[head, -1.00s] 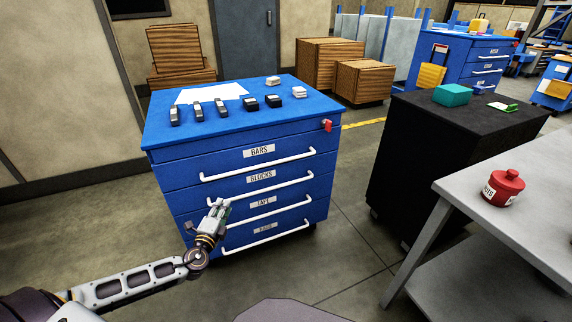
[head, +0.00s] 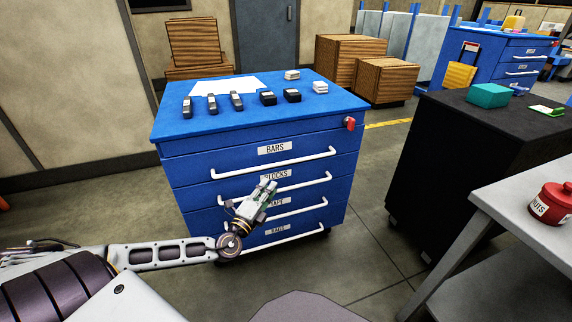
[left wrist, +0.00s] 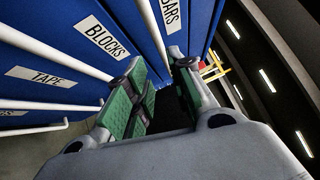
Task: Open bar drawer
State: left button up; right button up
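The bar drawer (head: 300,150) is the top drawer of the blue cabinet, labelled BARS, and it is closed. Its long white handle (head: 300,161) runs across its front. My left gripper (head: 267,186) is below this handle, in front of the BLOCKS drawer, whose label it partly covers. In the left wrist view, the green-padded fingers (left wrist: 158,85) are apart with nothing held between them. The BARS handle (left wrist: 152,28) shows just beyond the fingertips there; I cannot tell whether they touch. My right gripper is not in view.
Several bars and black and white blocks lie on the cabinet top (head: 335,103) beside a white sheet (head: 225,86). A red lock (head: 349,124) is at the cabinet's upper right corner. A black cabinet (head: 450,160) and grey table (head: 510,225) stand to the right.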

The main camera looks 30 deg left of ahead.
aim_at(285, 163)
pick_arm(q)
jog(key=shift+w, duration=0.2)
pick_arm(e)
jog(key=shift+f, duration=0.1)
pick_arm(q)
jog(key=shift+w+a+r+b, duration=0.15)
jog(key=shift+w+r+b, duration=0.25)
jog(key=shift+w, duration=1.8)
jog(key=shift+w+a+r+b, duration=0.2)
jog(key=shift+w+b, duration=0.35)
jog(key=shift+w, duration=1.6)
jog(key=shift+w+a+r+b, duration=0.15)
jog(key=shift+w+r+b, duration=0.25)
jog(key=shift+w, duration=1.8)
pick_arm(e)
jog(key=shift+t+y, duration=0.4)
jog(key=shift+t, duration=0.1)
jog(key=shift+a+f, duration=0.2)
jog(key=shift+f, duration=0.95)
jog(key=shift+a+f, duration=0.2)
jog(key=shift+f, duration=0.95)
pick_arm(q)
jog(key=shift+f, duration=0.1)
grip_shut()
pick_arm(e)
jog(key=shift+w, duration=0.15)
